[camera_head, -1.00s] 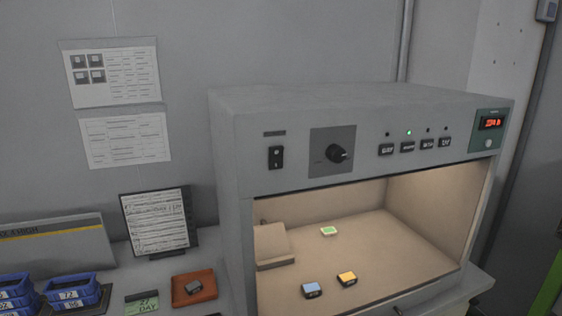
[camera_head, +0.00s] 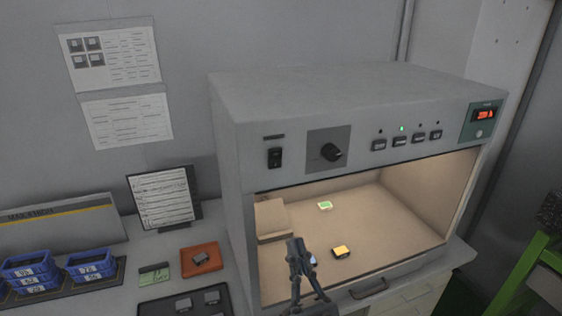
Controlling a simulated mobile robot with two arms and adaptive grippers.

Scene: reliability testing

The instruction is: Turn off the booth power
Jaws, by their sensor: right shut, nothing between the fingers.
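The grey booth (camera_head: 235,125) stands on the bench with its inside lit. One indicator above the row of buttons (camera_head: 407,141) glows green, and a red display (camera_head: 484,114) is lit at the right. My right gripper (camera_head: 297,246) is shut and empty, pointing up in front of the booth opening, below the switch and apart from it. It partly hides a blue block (camera_head: 313,261) inside the booth. My left gripper is out of view.
A yellow block (camera_head: 341,252) and a green-topped block (camera_head: 325,206) lie on the booth floor. Blue bins (camera_head: 92,266), an orange tray (camera_head: 201,259) and a dark tray (camera_head: 184,303) are on the bench at left. A handle (camera_head: 369,288) sticks out below the opening.

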